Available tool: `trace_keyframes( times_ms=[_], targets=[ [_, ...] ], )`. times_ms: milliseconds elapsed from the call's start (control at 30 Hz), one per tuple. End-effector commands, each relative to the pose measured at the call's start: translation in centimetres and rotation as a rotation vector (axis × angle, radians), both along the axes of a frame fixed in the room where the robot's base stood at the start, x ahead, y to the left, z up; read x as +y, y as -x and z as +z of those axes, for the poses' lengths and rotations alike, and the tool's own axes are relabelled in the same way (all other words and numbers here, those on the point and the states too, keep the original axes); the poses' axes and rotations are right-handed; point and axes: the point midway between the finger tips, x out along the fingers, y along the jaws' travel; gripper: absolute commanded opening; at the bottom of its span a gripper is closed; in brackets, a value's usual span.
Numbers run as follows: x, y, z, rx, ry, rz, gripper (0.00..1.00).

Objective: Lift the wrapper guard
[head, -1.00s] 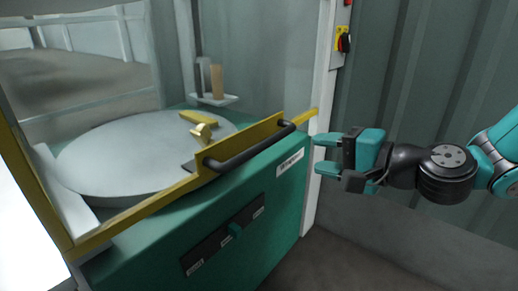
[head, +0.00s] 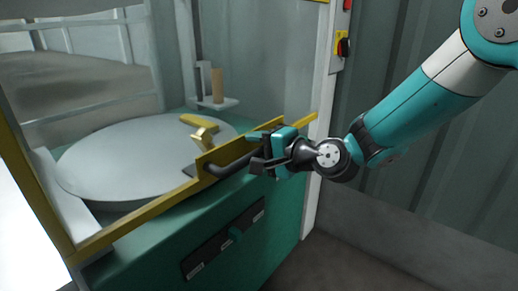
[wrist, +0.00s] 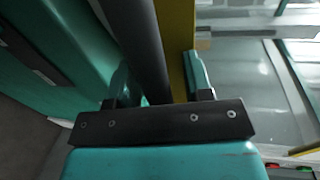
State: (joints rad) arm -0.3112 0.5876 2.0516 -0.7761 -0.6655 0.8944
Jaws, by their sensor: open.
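The wrapper guard is a clear panel with a yellow frame (head: 130,228) along its bottom edge, and it stands lowered across the front of the machine. A black bar handle (head: 228,166) is fixed to that frame. My gripper (head: 258,150) is open at the right part of the handle and hides that end. In the wrist view the dark handle (wrist: 145,45) runs between my two teal fingers (wrist: 158,82), nearer the left one. The yellow frame (wrist: 177,40) shows beside it, near the right finger. I cannot tell whether the fingers touch the handle.
Behind the guard are a round grey turntable (head: 130,160) and a yellow part (head: 202,132). The green machine body (head: 285,205) with a control strip (head: 205,252) lies below. A white post (head: 322,120) and a switch box (head: 342,46) stand at right.

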Motion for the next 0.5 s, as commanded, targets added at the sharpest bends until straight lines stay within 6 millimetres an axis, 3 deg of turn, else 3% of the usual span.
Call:
trace_keyframes(
  times_ms=[167,367,500],
  targets=[
    [-0.03,0.01,0.0,0.0,0.0,0.0,0.46],
    [-0.06,0.02,0.0,0.0,0.0,0.0,0.0],
    [-0.29,0.04,0.01,0.001,0.0,0.0,0.0]
  ],
)
